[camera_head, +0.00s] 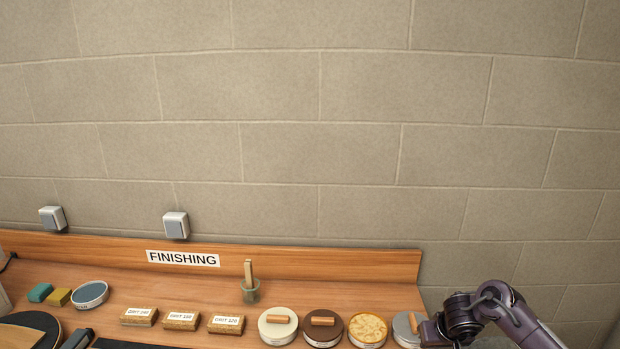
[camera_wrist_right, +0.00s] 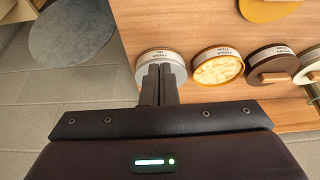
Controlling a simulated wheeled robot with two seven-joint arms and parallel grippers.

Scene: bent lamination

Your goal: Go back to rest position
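My right gripper (camera_wrist_right: 160,70) shows in the right wrist view with its two fingers together and nothing visible between them. Its fingertips overlap the near side of a grey round tin (camera_wrist_right: 150,59) at the bench's edge; I cannot tell if they touch it. In the head view my right arm comes in at the lower right, beside the same grey tin (camera_head: 404,326), and its fingers are not clearly visible. My left gripper and arm are not in view.
A wooden bench (camera_head: 330,285) with a "FINISHING" label stands against a block wall. Several tins line its front: a yellow one (camera_head: 368,329), a brown one (camera_head: 322,326), a cream one (camera_head: 278,325). Grit blocks (camera_head: 182,320) and a brush cup (camera_head: 250,292) stand left. Floor shows beyond the bench's right end.

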